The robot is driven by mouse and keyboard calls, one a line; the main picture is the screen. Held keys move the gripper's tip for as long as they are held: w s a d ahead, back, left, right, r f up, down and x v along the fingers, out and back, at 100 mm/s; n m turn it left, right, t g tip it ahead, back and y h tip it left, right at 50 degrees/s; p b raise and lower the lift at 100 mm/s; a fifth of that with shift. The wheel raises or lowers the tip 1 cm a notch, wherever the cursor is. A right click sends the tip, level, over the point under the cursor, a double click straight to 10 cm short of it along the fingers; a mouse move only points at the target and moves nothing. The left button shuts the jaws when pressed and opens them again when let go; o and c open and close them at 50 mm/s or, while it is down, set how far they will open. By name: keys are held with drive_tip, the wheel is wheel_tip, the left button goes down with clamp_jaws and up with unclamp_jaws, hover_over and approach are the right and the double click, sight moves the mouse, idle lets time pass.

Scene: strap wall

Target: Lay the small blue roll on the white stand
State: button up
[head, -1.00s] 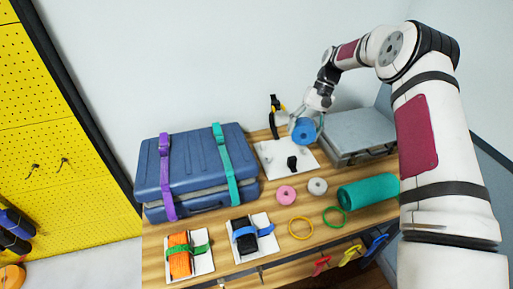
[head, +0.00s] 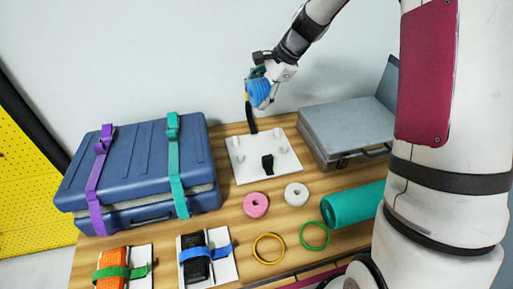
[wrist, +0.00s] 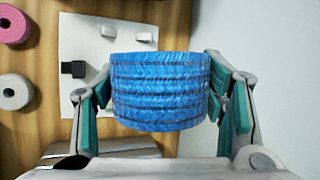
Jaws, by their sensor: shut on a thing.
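The small blue roll (head: 260,93) is held in the air in my gripper (head: 262,84). In the wrist view the blue roll (wrist: 160,92) sits between the two teal-padded fingers (wrist: 160,85), its ribbed side facing the camera. The white stand (head: 246,166) lies on the table below the roll. It has several small white pegs and a black block near its front edge. In the head view the roll shows above the stand's back edge, clear of it. In the wrist view the roll hides part of the white stand (wrist: 90,35).
A grey case (head: 350,130) is to the right, a strapped blue suitcase (head: 140,165) to the left. Pink (head: 256,205) and white (head: 296,194) rolls and a teal roll (head: 352,205) lie in front.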

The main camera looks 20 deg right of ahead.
drive_tip(key=shift+d+f+m, duration=0.1)
drive_tip(key=shift+d+m, duration=0.1)
drive_tip(key=shift+m, duration=0.1)
drive_tip(key=shift+d+f, duration=0.1)
drive_tip(key=shift+f, duration=0.2)
wheel_tip(320, 180, down, 17)
drive_tip(key=shift+f+p, duration=0.1)
drive_tip(key=shift+p, duration=0.5)
drive_tip(key=o, duration=1.2)
drive_tip(key=shift+f, duration=0.1)
drive_tip(key=shift+o, duration=0.2)
